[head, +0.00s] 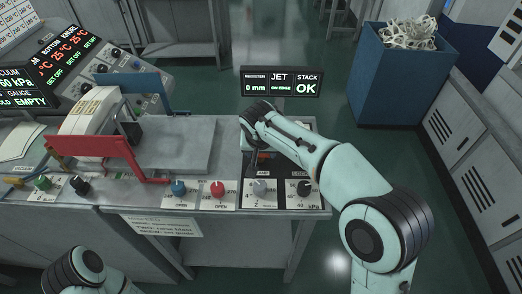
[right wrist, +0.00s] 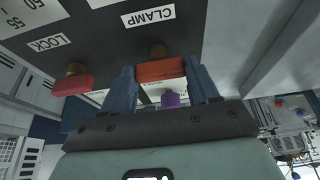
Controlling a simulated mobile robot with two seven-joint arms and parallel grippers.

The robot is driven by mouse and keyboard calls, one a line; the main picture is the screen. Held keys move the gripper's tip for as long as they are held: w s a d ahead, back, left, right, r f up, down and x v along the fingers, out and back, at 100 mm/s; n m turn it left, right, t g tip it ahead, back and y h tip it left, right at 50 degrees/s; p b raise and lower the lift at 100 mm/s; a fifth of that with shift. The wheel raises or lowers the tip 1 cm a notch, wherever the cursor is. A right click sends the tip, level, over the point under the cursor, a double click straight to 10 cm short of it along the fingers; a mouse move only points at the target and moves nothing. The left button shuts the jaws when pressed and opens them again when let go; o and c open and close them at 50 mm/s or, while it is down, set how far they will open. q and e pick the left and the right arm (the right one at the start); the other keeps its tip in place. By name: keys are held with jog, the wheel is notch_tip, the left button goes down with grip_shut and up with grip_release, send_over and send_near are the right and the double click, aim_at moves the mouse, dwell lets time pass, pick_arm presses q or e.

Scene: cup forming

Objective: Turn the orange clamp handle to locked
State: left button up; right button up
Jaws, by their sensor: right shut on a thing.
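The orange clamp handle (right wrist: 160,70) sits under the CLAMP label (right wrist: 148,15) in the right wrist view, crosswise between the two fingers. My right gripper (right wrist: 161,76) is shut on it, with one blue-grey finger at each end. In the head view my right gripper (head: 258,160) is down at the right end of the bench, and my own wrist hides most of the handle. A red handle (right wrist: 72,85) stands apart to the left, under the LOCK label (right wrist: 49,42). My left arm shows only at the bottom left, its gripper out of view.
A display (head: 281,82) reading STACK OK stands behind the right gripper. Several knobs line the bench front, including a grey one (head: 261,188) and a black one (head: 303,187) close by. A purple piece (right wrist: 172,99) shows beyond the handle. A blue bin (head: 399,85) stands back right.

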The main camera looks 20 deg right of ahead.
jog(key=o, duration=1.1)
jog(key=shift+c, duration=0.2)
jog(key=p+v, duration=0.1)
jog(key=v, duration=1.2)
jog(key=shift+r, duration=0.2)
